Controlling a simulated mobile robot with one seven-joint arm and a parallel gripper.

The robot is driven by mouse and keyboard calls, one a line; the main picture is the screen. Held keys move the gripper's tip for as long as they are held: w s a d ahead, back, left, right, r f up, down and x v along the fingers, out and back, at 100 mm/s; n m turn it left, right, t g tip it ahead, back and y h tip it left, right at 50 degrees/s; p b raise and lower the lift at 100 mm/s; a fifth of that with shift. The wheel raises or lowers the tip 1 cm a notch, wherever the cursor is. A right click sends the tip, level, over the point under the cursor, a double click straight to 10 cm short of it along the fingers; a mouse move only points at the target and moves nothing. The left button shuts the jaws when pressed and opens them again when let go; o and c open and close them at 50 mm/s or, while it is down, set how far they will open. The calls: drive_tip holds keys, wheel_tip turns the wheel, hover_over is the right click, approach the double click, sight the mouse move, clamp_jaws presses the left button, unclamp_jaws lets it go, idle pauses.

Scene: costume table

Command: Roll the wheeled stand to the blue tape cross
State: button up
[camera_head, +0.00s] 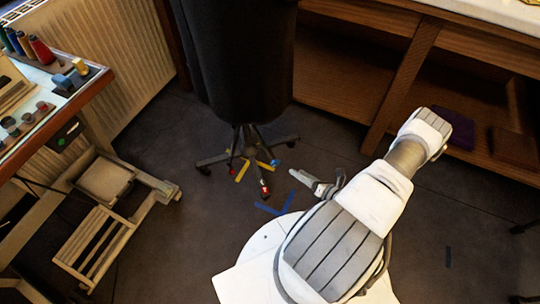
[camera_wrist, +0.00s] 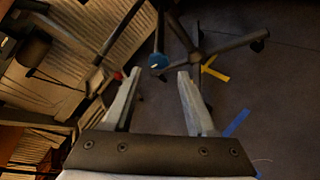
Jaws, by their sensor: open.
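The wheeled stand is a black dress form (camera_head: 245,60) on a dark star-shaped caster base (camera_head: 248,140); its legs also show in the wrist view (camera_wrist: 220,45). One leg end is red (camera_head: 265,188), another blue (camera_head: 275,162). The blue tape cross (camera_head: 267,209) lies on the floor in front of the base, partly hidden by my own body; blue tape also shows at right in the wrist view (camera_wrist: 237,123). My gripper (camera_wrist: 157,74) is open and low, right of the base in the head view. A blue-ended part (camera_wrist: 158,61) appears just beyond its fingertips; contact cannot be told.
Yellow tape (camera_head: 242,170) marks the floor under the stand. A wooden stool-like frame (camera_head: 100,235) and a table with thread spools (camera_head: 40,50) stand at left. A wooden shelf unit (camera_head: 400,75) is behind at right. Dark floor is open at right.

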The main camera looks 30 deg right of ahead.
sight(272, 155)
drive_tip(key=b+x, duration=0.4)
drive_tip(key=x, duration=1.1)
drive_tip(key=shift+a, duration=0.15)
drive_tip(key=shift+x, duration=0.75)
drive_tip(key=shift+r, duration=0.2)
drive_tip(key=shift+c, duration=0.2)
clamp_jaws()
drive_tip(key=shift+s+a+f, duration=0.1)
